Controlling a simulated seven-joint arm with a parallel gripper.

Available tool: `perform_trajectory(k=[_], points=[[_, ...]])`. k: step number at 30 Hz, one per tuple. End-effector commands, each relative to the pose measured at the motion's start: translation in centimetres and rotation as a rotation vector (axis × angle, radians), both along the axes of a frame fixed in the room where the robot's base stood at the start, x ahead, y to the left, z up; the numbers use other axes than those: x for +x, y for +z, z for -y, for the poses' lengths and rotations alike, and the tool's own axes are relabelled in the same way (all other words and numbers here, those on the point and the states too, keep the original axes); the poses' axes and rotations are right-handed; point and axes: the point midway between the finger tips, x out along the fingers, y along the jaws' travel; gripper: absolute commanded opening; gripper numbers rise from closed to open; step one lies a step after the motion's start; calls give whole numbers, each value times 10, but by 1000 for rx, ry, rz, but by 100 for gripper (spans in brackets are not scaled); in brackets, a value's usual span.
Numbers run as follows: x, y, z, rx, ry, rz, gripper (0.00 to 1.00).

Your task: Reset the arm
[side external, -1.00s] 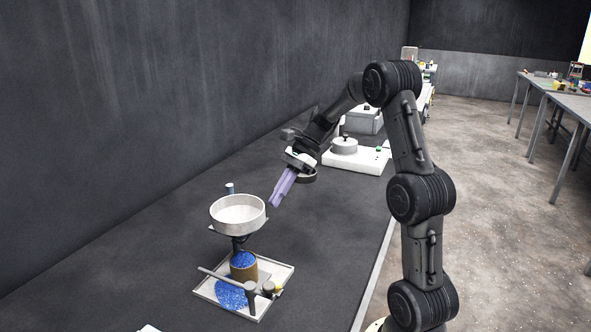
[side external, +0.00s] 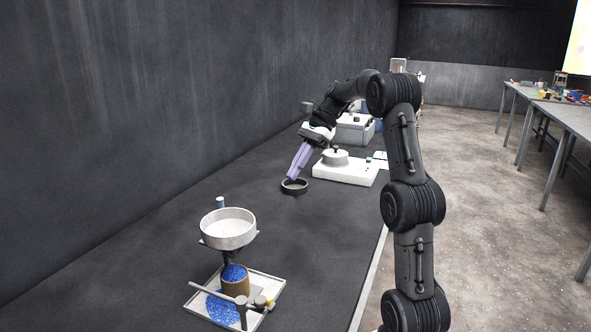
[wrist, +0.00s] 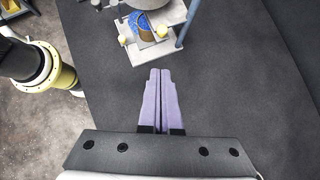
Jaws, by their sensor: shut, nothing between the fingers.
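My gripper (side external: 294,176) has purple fingers, shut with nothing between them. In the side view it is over the dark bench, by a small dark ring (side external: 294,187); whether it touches the ring cannot be told. In the wrist view the fingers (wrist: 160,72) lie side by side and point toward the sieve stand, over bare bench. The white sieve pan (side external: 228,229) sits on its stand at the front. Below it a brown container (side external: 235,285) holds blue granules, and more blue granules (side external: 222,311) lie on the white tray (side external: 263,281).
A white device with a round lidded top (side external: 345,172) stands behind my gripper, with a grey box (side external: 354,130) farther back. A small blue-white cylinder (side external: 220,202) stands behind the sieve. A dark wall runs along the left. Bench between the sieve and the ring is clear.

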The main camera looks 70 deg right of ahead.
Motion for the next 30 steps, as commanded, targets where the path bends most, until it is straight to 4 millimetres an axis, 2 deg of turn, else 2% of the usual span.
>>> perform_trajectory(k=[8,11,14,16,19,21,24,27,30], points=[[3,0,-3,0,10,0,0],[12,13,-23,-26,59,21,0],[20,40,-67,-75,152,58,0],[15,57,-110,-117,237,76,0],[-3,69,-165,-201,366,115,0],[-20,73,-196,-272,464,155,0],[-49,70,-232,-380,614,224,0],[-81,62,-258,-499,777,309,0],[-113,47,-273,-626,952,403,0]])
